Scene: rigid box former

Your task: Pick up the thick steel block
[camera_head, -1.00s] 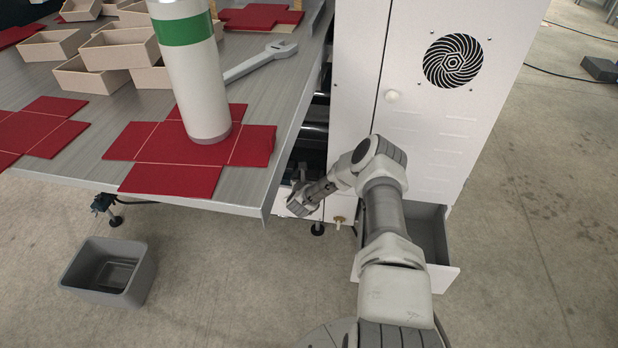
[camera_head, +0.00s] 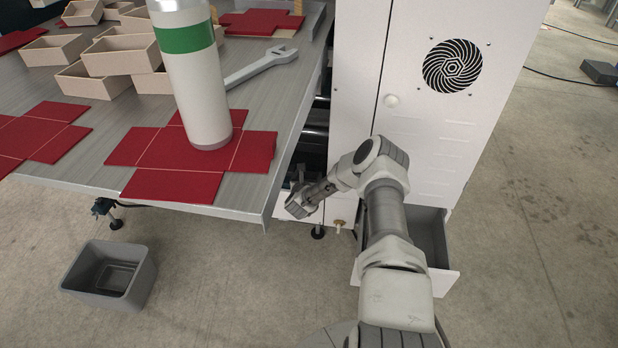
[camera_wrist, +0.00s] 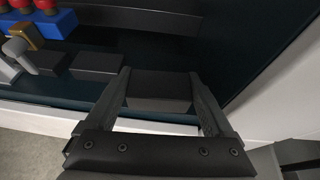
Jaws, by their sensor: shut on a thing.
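The thick steel block (camera_wrist: 158,88) is a dark grey block in the wrist view, between the two fingers of my gripper (camera_wrist: 160,78). The gripper is shut on it, a finger at each side. The block is over or on a dark surface; I cannot tell whether it touches it. In the head view my gripper (camera_head: 298,204) is low beside the table corner, in front of the machine's opening, and the block is hidden there.
Two smaller dark blocks (camera_wrist: 97,65) lie left of the held block, near a brass-and-grey tool (camera_wrist: 20,50) and a blue rack (camera_wrist: 52,24). The white cabinet (camera_head: 420,130) has an open drawer (camera_head: 432,240). The table (camera_head: 262,178) overhangs left; a grey bin (camera_head: 132,288) is on the floor.

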